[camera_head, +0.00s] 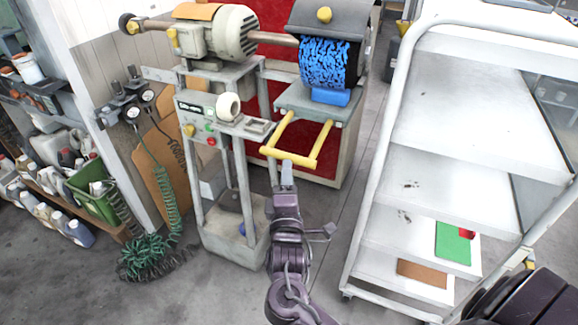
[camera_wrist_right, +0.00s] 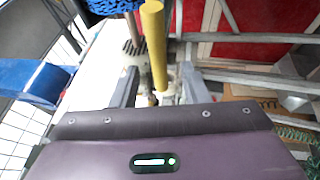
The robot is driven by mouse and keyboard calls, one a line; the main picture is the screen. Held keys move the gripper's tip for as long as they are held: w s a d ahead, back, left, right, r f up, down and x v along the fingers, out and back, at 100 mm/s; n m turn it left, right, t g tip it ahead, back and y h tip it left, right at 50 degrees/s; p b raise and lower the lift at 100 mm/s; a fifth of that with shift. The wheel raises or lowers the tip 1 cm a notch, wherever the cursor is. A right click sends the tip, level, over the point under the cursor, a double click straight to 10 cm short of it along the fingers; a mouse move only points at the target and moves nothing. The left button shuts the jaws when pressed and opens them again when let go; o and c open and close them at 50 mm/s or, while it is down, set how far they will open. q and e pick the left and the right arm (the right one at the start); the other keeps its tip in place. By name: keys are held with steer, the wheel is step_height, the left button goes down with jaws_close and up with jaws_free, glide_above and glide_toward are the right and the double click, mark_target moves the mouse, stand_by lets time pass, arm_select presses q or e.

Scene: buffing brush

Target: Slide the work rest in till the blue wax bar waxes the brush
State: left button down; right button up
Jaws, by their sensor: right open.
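The buffing brush (camera_head: 325,62) is a drum with blue and dark mottling under a grey hood. The blue wax bar (camera_head: 330,97) sits on the grey work rest (camera_head: 340,112) just below the brush; I cannot tell whether they touch. A yellow U-shaped handle (camera_head: 318,148) sticks out from the front of the work rest. My right gripper (camera_head: 287,165) is at the handle's front crossbar. In the right wrist view the yellow bar (camera_wrist_right: 155,45) lies between the open fingers of my right gripper (camera_wrist_right: 157,88), and the brush (camera_wrist_right: 112,5) shows at the top. My left gripper is not in view.
The motor (camera_head: 225,32) and a control box (camera_head: 205,118) with buttons stand left of the rest. A white shelf cart (camera_head: 455,115) stands close on the right. A green coiled hose (camera_head: 165,215) and a green crate (camera_head: 92,195) are at left.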

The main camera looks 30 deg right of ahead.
steer(key=p+x, duration=0.1)
steer(key=x, duration=0.6)
steer(key=shift+w+d+r, duration=0.25)
steer(key=shift+w, duration=0.05)
jaws_close()
